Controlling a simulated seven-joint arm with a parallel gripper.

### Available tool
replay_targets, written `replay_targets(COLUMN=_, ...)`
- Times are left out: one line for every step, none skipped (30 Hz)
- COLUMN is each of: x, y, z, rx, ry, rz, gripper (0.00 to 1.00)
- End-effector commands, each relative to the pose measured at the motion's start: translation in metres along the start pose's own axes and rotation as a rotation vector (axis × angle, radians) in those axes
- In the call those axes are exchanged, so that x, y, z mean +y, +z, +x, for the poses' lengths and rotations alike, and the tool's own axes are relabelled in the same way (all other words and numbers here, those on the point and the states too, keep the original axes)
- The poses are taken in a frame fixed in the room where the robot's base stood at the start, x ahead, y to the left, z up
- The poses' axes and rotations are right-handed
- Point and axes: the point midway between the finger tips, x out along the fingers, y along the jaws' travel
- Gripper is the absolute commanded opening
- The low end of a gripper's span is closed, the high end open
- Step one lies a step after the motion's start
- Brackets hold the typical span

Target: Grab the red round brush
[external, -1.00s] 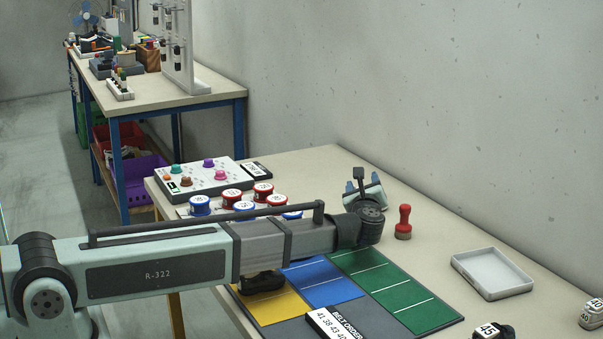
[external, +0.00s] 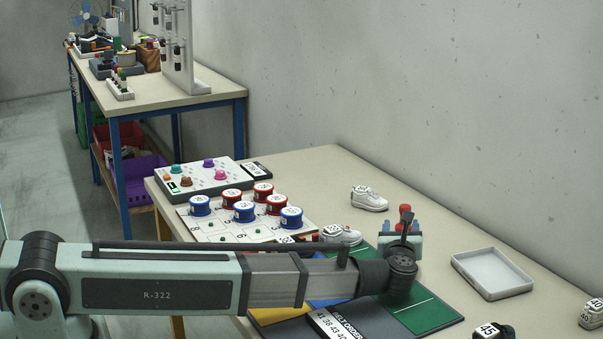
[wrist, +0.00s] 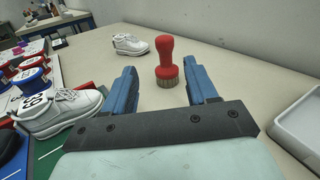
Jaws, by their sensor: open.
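The red round brush (wrist: 166,58) stands upright on the table, with a red knobbed handle and pale bristles at its foot. In the wrist view it is ahead of my gripper (wrist: 163,88), between the lines of the two blue fingers, nearer the right one. The fingers are apart and empty. In the external view my gripper (external: 401,226) is in front of the brush (external: 405,211), and only the top of the red handle shows above it. I cannot tell whether a finger touches the brush.
A white shoe (wrist: 53,106) stands close to the left finger. Another white shoe (external: 369,198) is farther back. A shallow white tray (external: 490,272) lies to the right. Red and blue round tins (external: 244,211) stand to the left. Table beyond the brush is clear.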

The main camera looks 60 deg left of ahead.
Motion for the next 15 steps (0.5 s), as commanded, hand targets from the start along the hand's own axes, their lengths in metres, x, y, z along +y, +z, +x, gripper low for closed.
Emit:
replay_targets(x=-0.002, y=0.000, z=0.011, rx=0.000, ry=0.001, rz=-0.001, gripper=0.57)
replay_targets(x=-0.001, y=0.000, z=0.016, rx=0.000, ry=0.002, rz=-0.001, gripper=0.57)
replay_targets(x=-0.001, y=0.000, z=0.022, rx=0.000, ry=0.002, rz=-0.001, gripper=0.57)
replay_targets(x=-0.001, y=0.000, z=0.026, rx=0.000, ry=0.001, rz=-0.001, gripper=0.57)
replay_targets(x=-0.002, y=0.000, z=0.030, rx=0.000, ry=0.001, rz=-0.001, gripper=0.57)
replay_targets(x=-0.002, y=0.000, z=0.034, rx=0.000, ry=0.000, rz=-0.001, gripper=0.57)
replay_targets(x=-0.001, y=0.000, z=0.037, rx=0.000, ry=0.001, rz=-0.001, gripper=0.57)
replay_targets(x=-0.001, y=0.000, z=0.040, rx=0.000, ry=0.001, rz=-0.001, gripper=0.57)
replay_targets(x=-0.001, y=0.000, z=0.042, rx=0.000, ry=0.001, rz=-0.001, gripper=0.57)
replay_targets(x=-0.001, y=0.000, z=0.043, rx=0.000, ry=0.001, rz=-0.001, gripper=0.57)
replay_targets(x=-0.001, y=0.000, z=0.044, rx=0.000, ry=0.000, rz=-0.001, gripper=0.57)
replay_targets(x=-0.001, y=0.000, z=0.045, rx=0.000, ry=0.000, rz=-0.001, gripper=0.57)
replay_targets(x=-0.001, y=0.000, z=0.046, rx=0.000, ry=0.000, rz=-0.001, gripper=0.57)
replay_targets(x=-0.001, y=0.000, z=0.047, rx=0.000, ry=-0.001, rz=-0.001, gripper=0.57)
replay_targets(x=-0.001, y=0.000, z=0.048, rx=0.000, ry=-0.001, rz=-0.001, gripper=0.57)
